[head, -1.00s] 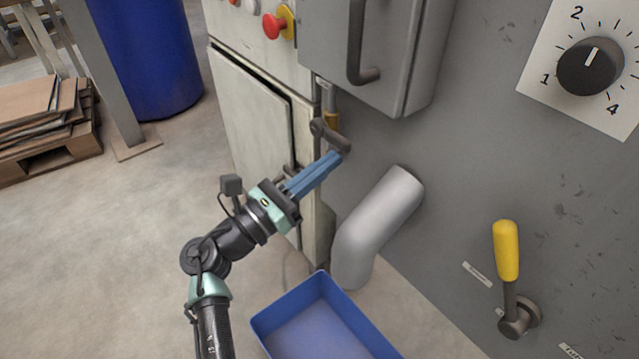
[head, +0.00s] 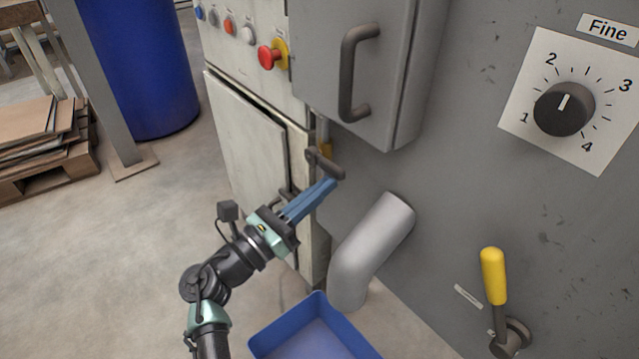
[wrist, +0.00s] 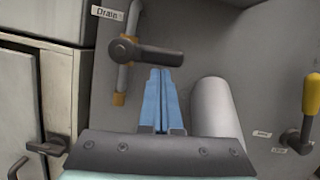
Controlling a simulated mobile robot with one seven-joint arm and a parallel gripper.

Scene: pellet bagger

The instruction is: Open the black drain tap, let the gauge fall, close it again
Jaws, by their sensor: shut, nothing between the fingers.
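The black drain tap (head: 325,165) is on the grey machine wall, left of the grey bent pipe. In the wrist view its dark lever (wrist: 152,53) lies crosswise to its thin upright pipe, under a "Drain" label (wrist: 108,13). My gripper (head: 331,183) has its blue fingers together and empty. In the wrist view the fingertips (wrist: 160,72) are at the lever's lower edge, right of the pivot. I cannot tell whether they touch it. The gauge is not in view.
The grey bent pipe (head: 370,252) stands close to the right of my fingers, above a blue bin (head: 262,345). A cabinet with a handle (head: 350,75) juts out above the tap. A yellow-handled lever (head: 493,275) and a numbered dial (head: 563,108) are farther right.

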